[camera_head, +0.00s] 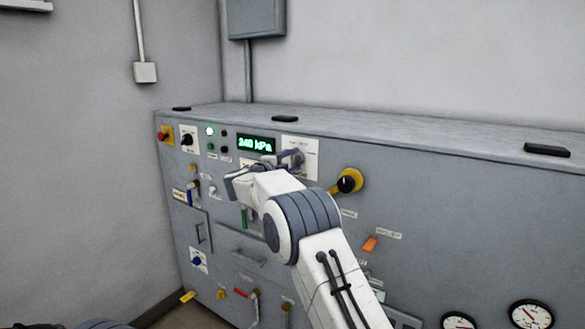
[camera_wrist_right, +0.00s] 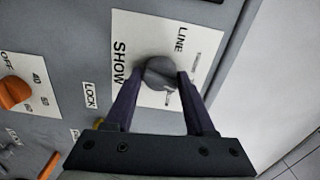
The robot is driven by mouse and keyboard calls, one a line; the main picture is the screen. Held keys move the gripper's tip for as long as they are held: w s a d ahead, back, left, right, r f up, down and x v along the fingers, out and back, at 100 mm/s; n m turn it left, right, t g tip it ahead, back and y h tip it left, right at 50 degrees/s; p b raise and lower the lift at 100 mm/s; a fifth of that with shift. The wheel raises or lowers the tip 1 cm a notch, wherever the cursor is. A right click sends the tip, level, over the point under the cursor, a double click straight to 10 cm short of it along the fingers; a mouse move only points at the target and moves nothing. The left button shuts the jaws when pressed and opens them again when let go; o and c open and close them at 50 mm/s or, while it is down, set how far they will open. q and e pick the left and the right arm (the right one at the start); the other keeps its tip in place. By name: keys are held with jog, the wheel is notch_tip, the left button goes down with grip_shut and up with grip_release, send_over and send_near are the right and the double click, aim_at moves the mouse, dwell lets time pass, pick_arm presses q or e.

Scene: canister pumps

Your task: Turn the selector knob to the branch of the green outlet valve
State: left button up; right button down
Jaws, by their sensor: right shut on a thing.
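My right gripper (camera_head: 290,160) reaches the upper part of the grey panel from the front. In the right wrist view its two dark fingers (camera_wrist_right: 163,76) are closed on the sides of a round dark grey knob (camera_wrist_right: 160,71). The knob sits on a white plate (camera_wrist_right: 143,30) marked SHOW and LINE; smaller lettering there is hard to read. In the head view the gripper largely hides this knob. A green handle (camera_head: 244,218) shows below the gripper, partly covered by my right arm; I cannot tell whether it is the green outlet valve. My left gripper is not visible.
A green display (camera_head: 256,144) reads 240 kPa. A black knob on a yellow base (camera_head: 348,182) is right of the gripper. A red handle (camera_head: 240,293), an orange switch (camera_head: 370,244) and gauges (camera_head: 530,315) sit lower. The panel's top (camera_head: 400,133) is mostly clear.

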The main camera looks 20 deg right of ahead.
jog(key=shift+m, duration=0.5)
jog(key=shift+c, duration=1.4)
grip_release()
jog(key=b+v, duration=0.2)
jog(key=v, duration=0.8)
jog(key=shift+s+a, duration=0.2)
